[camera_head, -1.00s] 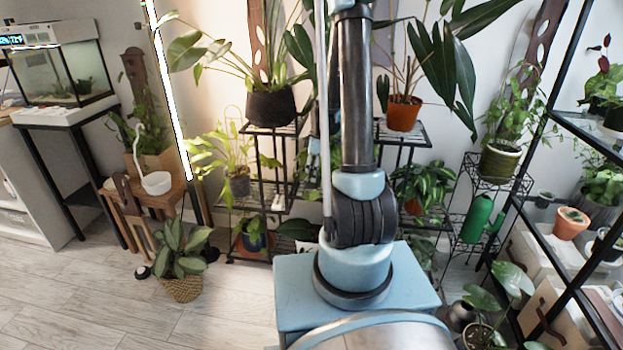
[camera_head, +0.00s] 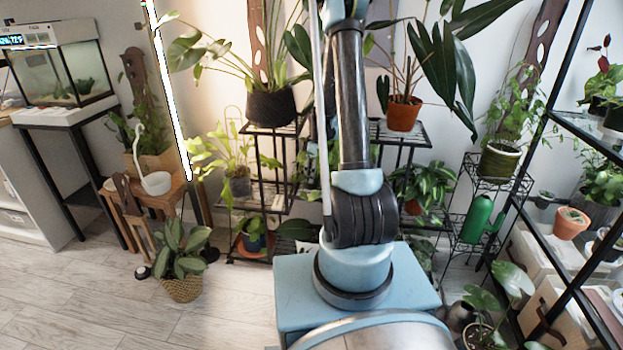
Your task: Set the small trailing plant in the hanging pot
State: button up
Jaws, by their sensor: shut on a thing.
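A small white pot (camera_head: 156,183) with a tall white hooked handle stands on a wooden stool (camera_head: 178,191) at the left; it looks like the hanging pot. My arm rises through the middle of the view and runs out at the top edge. My gripper and whatever it may hold do not show; they are out of frame or behind the arm. I cannot single out the small trailing plant. Some green leaves show close beside the arm, partly hidden by it, and I cannot tell which plant they belong to.
A basket plant (camera_head: 182,288) stands on the floor in front of the stool. A fish tank (camera_head: 62,75) is at the far left. Black wire stands with several potted plants fill the back. A black shelf with pots (camera_head: 571,223) is at the right. The left front floor is clear.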

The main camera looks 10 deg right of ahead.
jog(key=shift+w+f, duration=0.2)
jog(key=shift+f, duration=1.05)
jog(key=shift+f, duration=0.1)
jog(key=o, duration=1.2)
